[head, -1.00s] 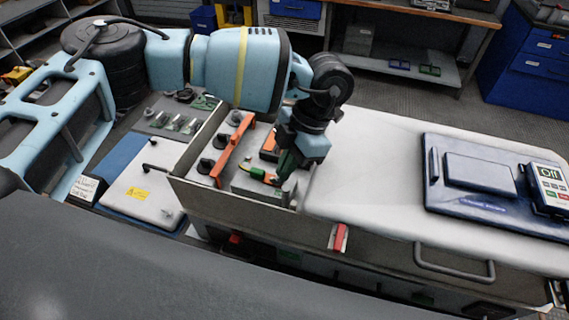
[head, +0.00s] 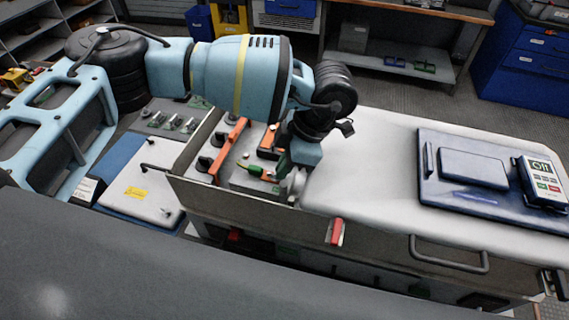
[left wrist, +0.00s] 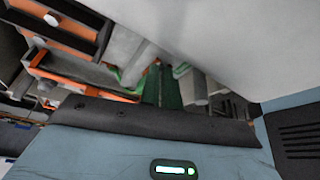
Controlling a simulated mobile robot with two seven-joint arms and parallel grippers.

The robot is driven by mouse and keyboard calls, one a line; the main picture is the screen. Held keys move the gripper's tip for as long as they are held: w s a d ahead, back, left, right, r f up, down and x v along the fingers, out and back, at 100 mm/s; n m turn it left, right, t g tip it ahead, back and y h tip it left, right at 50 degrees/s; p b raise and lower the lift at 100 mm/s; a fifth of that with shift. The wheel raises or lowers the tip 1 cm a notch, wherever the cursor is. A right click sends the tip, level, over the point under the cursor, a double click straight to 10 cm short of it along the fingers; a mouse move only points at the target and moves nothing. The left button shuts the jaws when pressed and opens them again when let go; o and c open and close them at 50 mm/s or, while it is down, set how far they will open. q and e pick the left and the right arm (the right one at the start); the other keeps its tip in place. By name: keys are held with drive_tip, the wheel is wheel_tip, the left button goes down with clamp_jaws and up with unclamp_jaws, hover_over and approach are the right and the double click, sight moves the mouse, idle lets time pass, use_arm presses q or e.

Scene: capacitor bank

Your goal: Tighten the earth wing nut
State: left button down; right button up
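My left gripper (head: 287,168) points down into the near right corner of the open grey tray (head: 232,195). In the left wrist view its dark green fingers (left wrist: 162,86) sit close together, and I cannot tell whether anything is between them. A pale grey rounded piece (head: 297,184) shows right beside the fingertips; I cannot tell whether it is the earth wing nut or whether they touch. A green and yellow cable end (head: 250,168) lies just left of the gripper. No wing nut can be made out clearly. My right gripper is not in view.
An orange bar (head: 230,150) stands in the tray among black knobs. A white cabinet top (head: 370,160) lies to the right, with a blue case (head: 475,175) and a handheld meter (head: 543,182) reading "Off". A red latch (head: 336,232) is on the front.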

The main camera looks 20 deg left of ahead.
use_arm(q)
drive_tip(key=shift+s+f, duration=0.15)
drive_tip(key=shift+f, duration=0.1)
drive_tip(key=c, duration=1.6)
unclamp_jaws()
drive_tip(key=shift+a, duration=0.1)
drive_tip(key=shift+o, duration=0.2)
drive_tip(key=shift+r, duration=0.15)
drive_tip(key=v, duration=0.7)
drive_tip(key=shift+r+b, duration=0.4)
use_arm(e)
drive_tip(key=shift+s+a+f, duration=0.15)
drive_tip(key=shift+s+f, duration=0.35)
use_arm(q)
drive_tip(key=shift+f, duration=0.1)
